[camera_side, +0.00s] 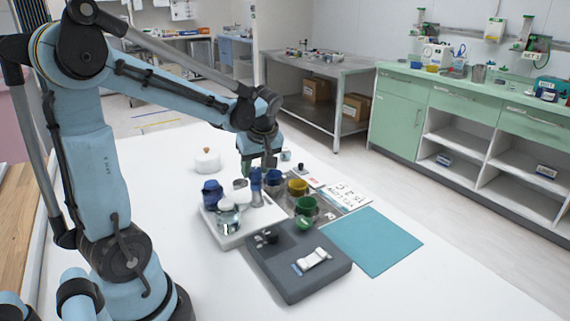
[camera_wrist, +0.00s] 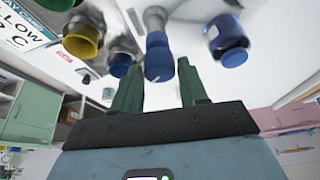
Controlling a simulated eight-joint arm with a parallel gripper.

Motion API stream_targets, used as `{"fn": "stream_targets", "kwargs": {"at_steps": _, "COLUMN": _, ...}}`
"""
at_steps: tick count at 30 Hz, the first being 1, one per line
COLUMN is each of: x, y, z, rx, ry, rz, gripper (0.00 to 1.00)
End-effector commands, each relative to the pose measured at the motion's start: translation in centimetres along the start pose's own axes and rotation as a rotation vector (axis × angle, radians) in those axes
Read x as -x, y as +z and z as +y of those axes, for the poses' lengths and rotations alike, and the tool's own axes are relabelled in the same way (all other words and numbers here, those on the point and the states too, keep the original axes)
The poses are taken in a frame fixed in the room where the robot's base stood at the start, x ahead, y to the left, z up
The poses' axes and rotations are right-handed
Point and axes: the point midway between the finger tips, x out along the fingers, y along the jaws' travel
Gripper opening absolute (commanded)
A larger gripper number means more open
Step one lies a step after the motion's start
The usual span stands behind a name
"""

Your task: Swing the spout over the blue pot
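A blue upright piece, seemingly the spout (camera_side: 256,181), stands at the back of the white tray (camera_side: 232,238). In the wrist view the blue spout (camera_wrist: 158,58) shows between my fingertips, with small gaps on both sides. The blue pot (camera_side: 273,176) is just right of it in the side view; it also shows in the wrist view (camera_wrist: 120,63), left of the spout. My gripper (camera_side: 258,163) is above and behind the spout; in the wrist view its green fingers (camera_wrist: 160,66) are apart and hold nothing. The spout's base is hidden.
A yellow pot (camera_side: 298,188) and a green pot (camera_side: 306,207) stand right of the blue pot. A blue jar (camera_side: 212,194) and a clear jar (camera_side: 228,215) stand on the white tray. A grey case (camera_side: 300,280) lies in front; a teal mat (camera_side: 373,242) is bare.

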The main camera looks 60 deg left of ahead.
Motion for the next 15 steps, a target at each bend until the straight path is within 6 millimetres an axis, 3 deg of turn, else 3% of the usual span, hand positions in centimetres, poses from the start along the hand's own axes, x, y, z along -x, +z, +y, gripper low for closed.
{"fn": "stream_targets", "kwargs": {"at_steps": 1, "x": 0.0, "y": 0.0, "z": 0.0, "rx": 0.0, "ry": 0.0, "rz": 0.0, "gripper": 0.51}}
{"fn": "stream_targets", "kwargs": {"at_steps": 3, "x": 0.0, "y": 0.01, "z": 0.0, "rx": 0.0, "ry": 0.0, "rz": 0.0, "gripper": 0.61}}
{"fn": "stream_targets", "kwargs": {"at_steps": 15, "x": 0.55, "y": 0.02, "z": 0.01, "rx": -0.001, "ry": 0.001, "rz": 0.0, "gripper": 0.61}}
